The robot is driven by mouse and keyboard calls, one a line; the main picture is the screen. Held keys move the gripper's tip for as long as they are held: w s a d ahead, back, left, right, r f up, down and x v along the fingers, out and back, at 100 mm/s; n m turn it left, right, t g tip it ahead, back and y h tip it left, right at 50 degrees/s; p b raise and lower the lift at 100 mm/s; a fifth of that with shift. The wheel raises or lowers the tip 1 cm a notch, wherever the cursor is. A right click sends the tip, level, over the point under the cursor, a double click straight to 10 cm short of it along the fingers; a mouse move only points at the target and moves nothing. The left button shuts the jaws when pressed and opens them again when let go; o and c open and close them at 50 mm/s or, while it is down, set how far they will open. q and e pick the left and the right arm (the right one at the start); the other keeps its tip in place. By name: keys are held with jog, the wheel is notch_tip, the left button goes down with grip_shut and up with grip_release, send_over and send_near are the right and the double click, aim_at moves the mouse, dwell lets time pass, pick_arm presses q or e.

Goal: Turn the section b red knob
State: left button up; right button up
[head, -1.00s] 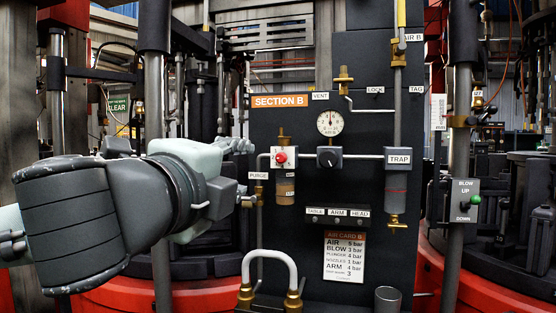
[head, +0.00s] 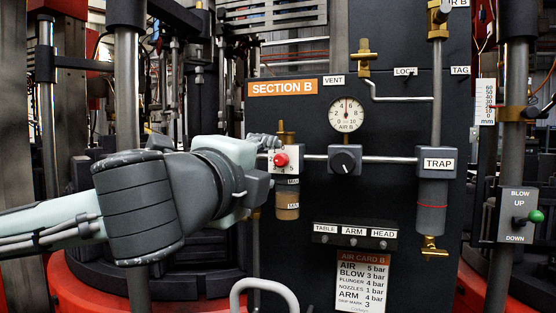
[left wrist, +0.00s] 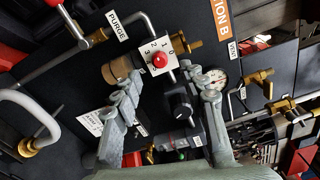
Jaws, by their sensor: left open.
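The red knob (head: 281,159) sits on a white numbered plate on the dark panel, below the orange SECTION B label (head: 283,87). The knob also shows in the left wrist view (left wrist: 160,61), with digits around it. My left gripper (head: 266,143) is just left of the knob in the head view, its fingers partly hidden behind its own body. In the left wrist view the open gripper (left wrist: 173,82) has its two fingers apart, with the knob just past the fingertips and nearer the left finger. I cannot tell whether anything touches. My right gripper is not in view.
A black knob (head: 345,160) sits right of the red one, under a round gauge (head: 348,114). An amber-filled bowl (head: 288,200) hangs below the red knob. A TRAP unit (head: 435,190) is further right. A pale curved pipe (head: 264,285) stands below.

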aim_at(279, 161)
pick_arm(q)
jog(key=x, duration=0.4)
jog(key=shift+w+d, duration=0.2)
jog(key=shift+w, duration=0.35)
grip_shut()
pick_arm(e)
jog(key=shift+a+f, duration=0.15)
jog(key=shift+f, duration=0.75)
